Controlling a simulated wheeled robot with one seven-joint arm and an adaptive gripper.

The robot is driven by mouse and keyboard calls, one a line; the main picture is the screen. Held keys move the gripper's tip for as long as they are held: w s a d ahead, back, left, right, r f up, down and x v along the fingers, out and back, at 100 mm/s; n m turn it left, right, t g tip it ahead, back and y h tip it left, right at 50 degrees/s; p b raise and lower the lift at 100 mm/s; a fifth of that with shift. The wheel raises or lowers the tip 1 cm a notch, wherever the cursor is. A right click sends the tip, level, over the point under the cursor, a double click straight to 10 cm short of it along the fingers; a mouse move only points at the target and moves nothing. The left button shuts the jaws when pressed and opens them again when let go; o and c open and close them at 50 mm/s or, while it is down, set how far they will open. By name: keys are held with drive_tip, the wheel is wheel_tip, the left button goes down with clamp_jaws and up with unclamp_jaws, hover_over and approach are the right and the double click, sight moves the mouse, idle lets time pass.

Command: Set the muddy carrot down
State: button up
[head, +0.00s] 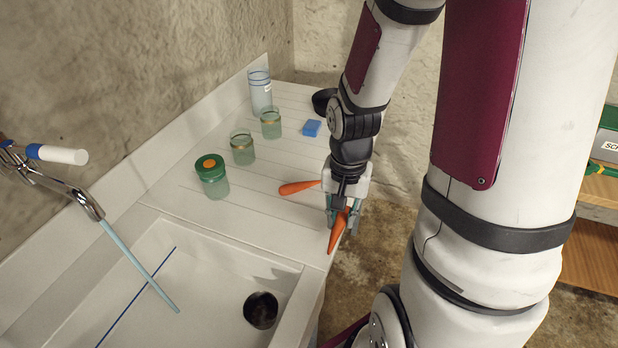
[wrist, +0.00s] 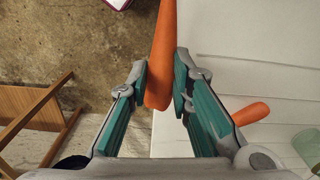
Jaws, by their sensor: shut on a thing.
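My gripper (head: 343,222) is shut on an orange carrot (head: 336,237) at the right edge of the white drainboard (head: 255,212). In the wrist view the held carrot (wrist: 162,40) sits between the two teal finger pads and points away from the palm. It lies along the board's edge, with floor visible to its left. I cannot tell whether it touches the board. No mud is clearly visible on it. A second orange carrot (head: 298,187) lies on the drainboard close by; it also shows in the wrist view (wrist: 250,113), apart from my gripper.
A green-lidded jar (head: 211,178), two open jars (head: 242,150) (head: 270,124) and a tall clear glass (head: 260,90) stand on the drainboard. A blue sponge (head: 311,128) lies behind. The board's middle is mostly clear.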

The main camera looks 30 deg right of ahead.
hover_over(317, 197)
drive_tip(key=shift+f, duration=0.6)
drive_tip(key=shift+f+p, duration=0.3)
drive_tip(key=shift+f, duration=1.45)
drive_tip(key=shift+f, duration=0.1)
drive_tip(key=shift+f, duration=0.1)
drive_tip(key=o, duration=0.6)
